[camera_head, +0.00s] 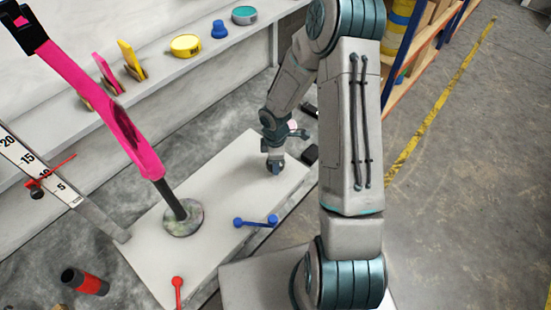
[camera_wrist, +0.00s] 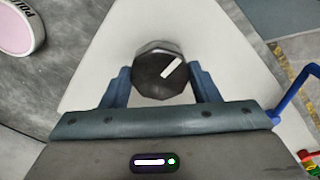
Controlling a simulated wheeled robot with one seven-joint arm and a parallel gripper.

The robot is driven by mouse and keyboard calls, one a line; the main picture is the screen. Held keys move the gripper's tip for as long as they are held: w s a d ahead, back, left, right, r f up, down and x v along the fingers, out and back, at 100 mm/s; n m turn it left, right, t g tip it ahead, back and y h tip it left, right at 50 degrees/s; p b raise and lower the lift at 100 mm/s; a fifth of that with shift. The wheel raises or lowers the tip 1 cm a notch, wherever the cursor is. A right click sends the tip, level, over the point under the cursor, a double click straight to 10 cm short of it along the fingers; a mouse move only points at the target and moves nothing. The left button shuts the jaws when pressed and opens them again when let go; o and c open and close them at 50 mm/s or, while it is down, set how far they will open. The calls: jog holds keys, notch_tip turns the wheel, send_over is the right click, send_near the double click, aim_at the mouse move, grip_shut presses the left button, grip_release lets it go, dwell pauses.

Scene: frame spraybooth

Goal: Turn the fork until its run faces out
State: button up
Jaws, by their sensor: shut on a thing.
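A pink fork (camera_head: 92,88) stands tilted on a dark post over a round base plate (camera_head: 184,218) at the left of a pale board. A darker mark shows partway down the fork; I cannot tell whether it is the run. A black piece (camera_head: 22,28) sits at the fork's top end. My gripper (camera_head: 275,163) is at the far right part of the board, apart from the fork. In the wrist view my gripper (camera_wrist: 160,86) is shut on a dark knob (camera_wrist: 150,76), its fingers on both sides. The knob's white pointer line slants to the upper right.
A blue lever (camera_head: 256,222) and a red lever (camera_head: 178,289) are on the board (camera_head: 225,190). A scale with a red pointer (camera_head: 48,175) stands left. A red-black cylinder (camera_head: 86,282) lies at lower left. A ledge behind holds tape, caps and yellow pieces. Floor at right is open.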

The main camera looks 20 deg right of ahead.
jog(key=shift+w+r, duration=0.1)
jog(key=shift+w, duration=0.05)
jog(key=o, duration=1)
notch_tip(320, 180, up, 14)
jog(key=shift+f+p, duration=0.1)
jog(key=shift+p, duration=1)
